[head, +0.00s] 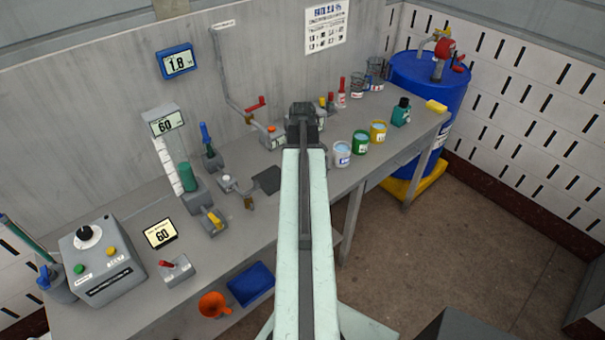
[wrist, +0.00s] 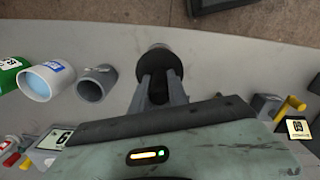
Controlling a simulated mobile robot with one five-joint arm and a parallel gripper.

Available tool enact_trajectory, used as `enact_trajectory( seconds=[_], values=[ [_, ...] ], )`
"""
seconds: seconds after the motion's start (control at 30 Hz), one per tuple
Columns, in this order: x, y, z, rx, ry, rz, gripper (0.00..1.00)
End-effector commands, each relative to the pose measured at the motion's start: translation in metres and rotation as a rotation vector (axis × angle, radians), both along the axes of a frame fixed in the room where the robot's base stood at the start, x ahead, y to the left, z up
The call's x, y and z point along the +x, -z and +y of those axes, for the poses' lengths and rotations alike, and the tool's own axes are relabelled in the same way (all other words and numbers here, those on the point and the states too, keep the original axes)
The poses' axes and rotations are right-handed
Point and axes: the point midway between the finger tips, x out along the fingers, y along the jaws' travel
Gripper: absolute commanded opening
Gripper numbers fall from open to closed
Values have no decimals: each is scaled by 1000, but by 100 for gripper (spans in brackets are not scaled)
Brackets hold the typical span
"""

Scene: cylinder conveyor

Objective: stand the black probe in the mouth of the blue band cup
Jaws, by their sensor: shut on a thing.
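The blue band cup (head: 342,158) is a pale cup with a blue mark, holding light blue liquid, at the near end of the row of cups on the bench. It also shows left of my gripper in the wrist view (wrist: 59,72), with a grey empty cup between them. My gripper (wrist: 162,88) is shut on the black probe (wrist: 158,57), which is seen nearly end-on between and beyond the fingers. The probe is apart from the blue band cup. In the head view my arm hides the fingers and the probe.
A grey empty cup (wrist: 96,83) stands close to my gripper's left. A green cup (head: 361,143), a yellow cup (head: 378,132) and a teal bottle (head: 401,111) stand farther along the bench. A blue drum (head: 425,90) stands beyond its far end.

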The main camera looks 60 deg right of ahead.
Motion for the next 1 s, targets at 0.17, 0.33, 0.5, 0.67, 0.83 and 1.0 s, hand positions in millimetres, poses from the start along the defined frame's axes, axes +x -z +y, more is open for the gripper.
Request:
enact_trajectory(
  seconds=[0.17,0.33,0.5,0.67,0.83,1.0],
  values=[
    [0,0,0,0,0,0,0],
    [0,1,0,0,0,0,0],
    [0,3,0,0,0,0,0],
    [0,3,0,0,0,0,0],
    [0,3,0,0,0,0,46],
    [0,3,0,0,0,0,46]
  ],
)
